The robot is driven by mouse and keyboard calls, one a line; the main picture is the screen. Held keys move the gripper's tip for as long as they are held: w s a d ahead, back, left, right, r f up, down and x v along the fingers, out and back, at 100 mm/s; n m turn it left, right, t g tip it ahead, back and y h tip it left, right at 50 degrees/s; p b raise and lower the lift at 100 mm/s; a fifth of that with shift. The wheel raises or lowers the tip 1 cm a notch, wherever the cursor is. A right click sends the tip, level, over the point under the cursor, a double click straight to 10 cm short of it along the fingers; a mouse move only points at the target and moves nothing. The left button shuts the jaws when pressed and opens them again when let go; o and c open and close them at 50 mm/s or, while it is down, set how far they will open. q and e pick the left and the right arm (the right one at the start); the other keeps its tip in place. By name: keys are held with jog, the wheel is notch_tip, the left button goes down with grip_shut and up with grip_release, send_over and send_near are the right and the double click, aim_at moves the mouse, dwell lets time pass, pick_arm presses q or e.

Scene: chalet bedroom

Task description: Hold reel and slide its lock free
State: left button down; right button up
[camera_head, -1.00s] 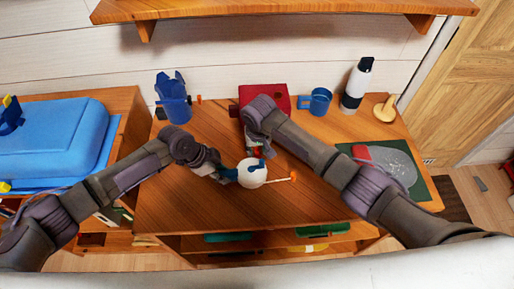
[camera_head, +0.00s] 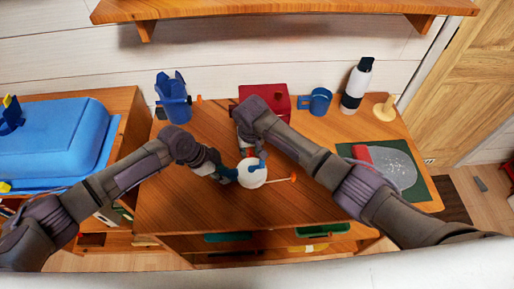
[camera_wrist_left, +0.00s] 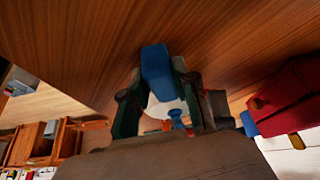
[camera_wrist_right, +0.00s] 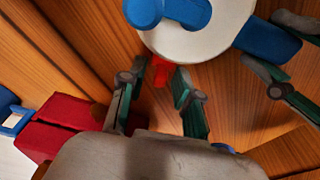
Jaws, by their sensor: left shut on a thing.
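The reel is a white round body (camera_head: 252,173) with a blue crank (camera_wrist_right: 168,12) on its face and a blue handle (camera_wrist_left: 157,70) at its side. A pale line with an orange end (camera_head: 293,177) runs out to the right. My left gripper (camera_wrist_left: 158,85) is shut on the blue handle. A small red lock tab (camera_wrist_right: 160,68) sticks out from the reel's edge. My right gripper (camera_wrist_right: 158,82) is open, its fingertips on either side of the red tab; I cannot tell whether they touch it. In the head view my right forearm partly hides this spot.
A red box (camera_head: 268,95), a blue mug (camera_head: 320,101), a bottle (camera_head: 356,84) and a wooden peg (camera_head: 385,108) stand at the back. A blue holder (camera_head: 173,103) stands back left. A green mat (camera_head: 425,184) lies right. The front of the desktop (camera_head: 180,205) is clear.

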jog(key=r, duration=0.4)
jog(key=s+r, duration=0.1)
jog(key=r, duration=0.1)
jog(key=shift+d, duration=0.1)
dwell(0.3)
